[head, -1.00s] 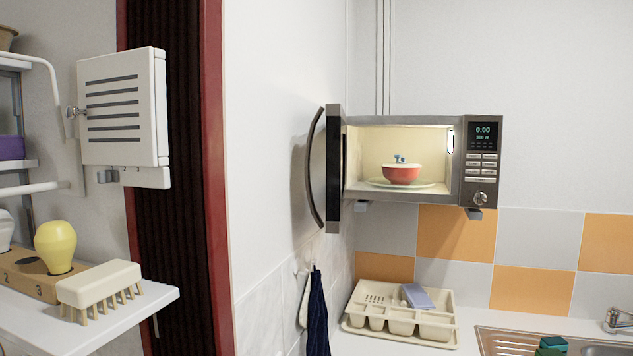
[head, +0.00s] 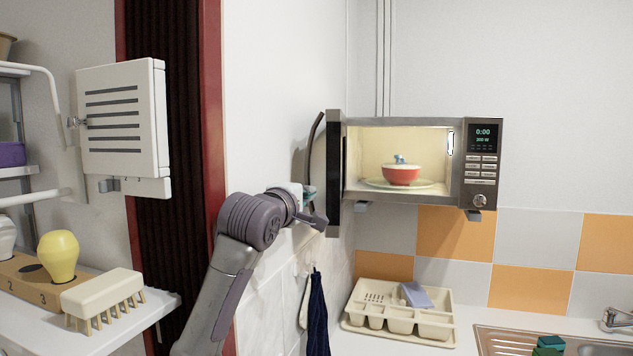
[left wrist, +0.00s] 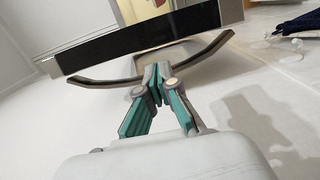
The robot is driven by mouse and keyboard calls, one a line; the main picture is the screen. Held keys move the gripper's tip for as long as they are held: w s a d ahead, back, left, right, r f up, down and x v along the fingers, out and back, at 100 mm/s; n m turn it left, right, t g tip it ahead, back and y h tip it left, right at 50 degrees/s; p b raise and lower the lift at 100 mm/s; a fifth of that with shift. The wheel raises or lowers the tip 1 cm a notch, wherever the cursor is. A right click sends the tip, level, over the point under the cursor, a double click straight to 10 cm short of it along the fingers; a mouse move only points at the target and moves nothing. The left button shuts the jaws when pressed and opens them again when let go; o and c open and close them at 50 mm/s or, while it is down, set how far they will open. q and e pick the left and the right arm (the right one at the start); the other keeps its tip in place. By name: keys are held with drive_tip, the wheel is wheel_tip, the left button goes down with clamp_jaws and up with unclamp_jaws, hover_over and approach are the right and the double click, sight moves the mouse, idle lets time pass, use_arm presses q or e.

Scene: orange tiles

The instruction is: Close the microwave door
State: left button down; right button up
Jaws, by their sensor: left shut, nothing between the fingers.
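The microwave (head: 402,122) is on the wall with its door (head: 333,172) standing open at the left, edge-on to me. A red bowl (head: 401,175) is on a plate (head: 377,183) inside. In the left wrist view the shut fingers (left wrist: 157,72) overlap the middle of the handle (left wrist: 100,86), with the dark door (left wrist: 140,36) beyond. I cannot tell whether they touch it. My right gripper is not in view.
A wall is close to the left of the door. A cutlery tray (head: 355,322) stands on the counter below, by the sink (head: 490,345). A dark blue towel (head: 317,310) hangs on the wall. A shelf with a brush (head: 103,290) is at the left.

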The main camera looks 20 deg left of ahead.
sight(329, 165)
use_arm(q)
drive_tip(key=w+p, duration=0.1)
drive_tip(key=w, duration=0.1)
drive_tip(key=w+p, duration=0.1)
drive_tip(key=w, duration=0.2)
drive_tip(key=shift+w+d+p, duration=0.2)
drive_tip(key=shift+w+p, duration=0.05)
drive_tip(key=shift+p, duration=0.05)
drive_tip(key=shift+d, duration=0.1)
